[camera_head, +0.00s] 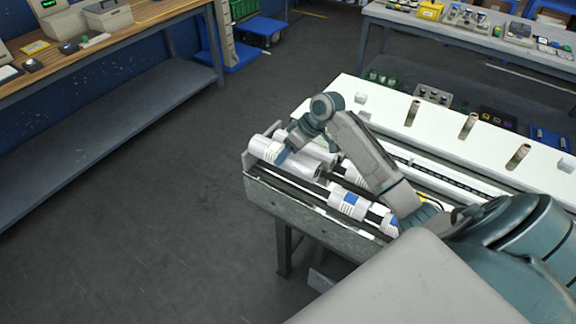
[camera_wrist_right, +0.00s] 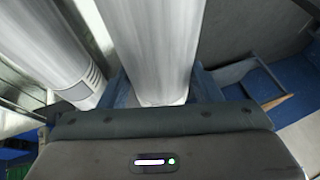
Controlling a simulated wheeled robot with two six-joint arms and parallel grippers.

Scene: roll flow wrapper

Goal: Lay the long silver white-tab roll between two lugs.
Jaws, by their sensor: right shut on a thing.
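A long silver roll (camera_head: 263,148) lies at the left end of the wrapper machine, with a pale end. My right gripper (camera_head: 283,152) reaches down over it from the right and is shut on it. In the right wrist view the held silver roll (camera_wrist_right: 155,45) runs up from between the blue fingers. A second silver roll (camera_wrist_right: 50,45) lies beside it, with a printed label near its end. The colour of the held roll's tab cannot be made out, and the lugs cannot be told apart. My left gripper is not in view.
Rolls with blue-marked labels (camera_head: 347,203) lie along the machine's near side (camera_head: 310,210). The white worktop (camera_head: 440,125) behind carries several upright brown cylinders (camera_head: 412,113). A wooden bench (camera_head: 130,30) stands at the upper left. The floor (camera_head: 150,200) left of the machine is clear.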

